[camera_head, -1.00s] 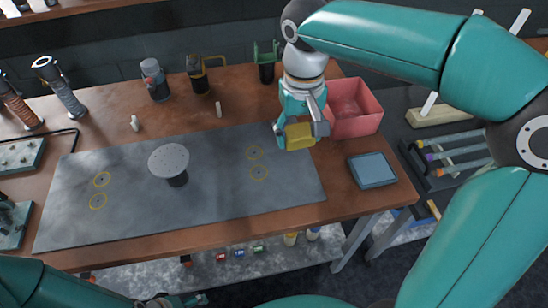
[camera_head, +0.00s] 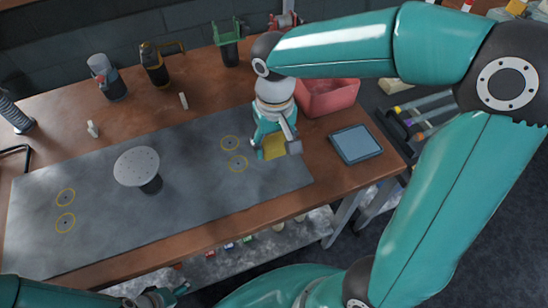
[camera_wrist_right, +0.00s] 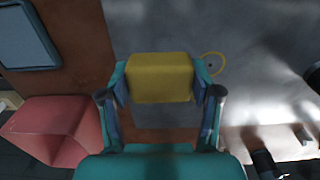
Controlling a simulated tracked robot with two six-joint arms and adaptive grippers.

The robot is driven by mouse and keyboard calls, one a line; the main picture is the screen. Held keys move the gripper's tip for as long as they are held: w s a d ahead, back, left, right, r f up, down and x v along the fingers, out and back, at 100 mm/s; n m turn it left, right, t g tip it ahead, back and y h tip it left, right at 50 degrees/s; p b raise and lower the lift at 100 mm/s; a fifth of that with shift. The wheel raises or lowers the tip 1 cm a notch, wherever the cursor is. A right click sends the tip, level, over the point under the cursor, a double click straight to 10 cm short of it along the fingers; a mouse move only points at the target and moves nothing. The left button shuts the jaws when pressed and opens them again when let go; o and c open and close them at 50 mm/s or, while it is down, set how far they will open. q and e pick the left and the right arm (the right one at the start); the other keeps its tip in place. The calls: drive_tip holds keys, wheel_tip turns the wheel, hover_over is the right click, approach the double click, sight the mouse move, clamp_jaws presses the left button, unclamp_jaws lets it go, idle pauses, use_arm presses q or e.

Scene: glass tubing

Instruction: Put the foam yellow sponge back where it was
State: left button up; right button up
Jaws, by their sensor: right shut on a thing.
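The yellow foam sponge (camera_head: 275,147) is in my right gripper (camera_head: 274,150), above the right end of the grey mat (camera_head: 195,205). In the right wrist view the sponge (camera_wrist_right: 160,77) sits between the two fingers (camera_wrist_right: 160,95), which are shut on its sides. Whether the sponge touches the mat cannot be told. Two yellow rings (camera_head: 234,153) on the mat lie just left of it. The blue-grey pad in a dark frame (camera_head: 357,144) lies on the wood to the right. My left gripper (camera_head: 165,297) shows partly at the bottom edge; its jaws are unclear.
A pink bin (camera_head: 332,97) stands behind and right of my right gripper. A round perforated disc on a stand (camera_head: 137,167) is on the mat's left part. Dark-bodied tools (camera_head: 155,65) stand along the back. The mat's middle is clear.

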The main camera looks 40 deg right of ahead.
sight(275, 166)
drive_tip(key=shift+f, duration=2.85)
drive_tip(key=o, duration=1.1)
drive_tip(key=shift+f, duration=0.1)
wheel_tip(275, 166, up, 12)
drive_tip(key=shift+r, duration=0.15)
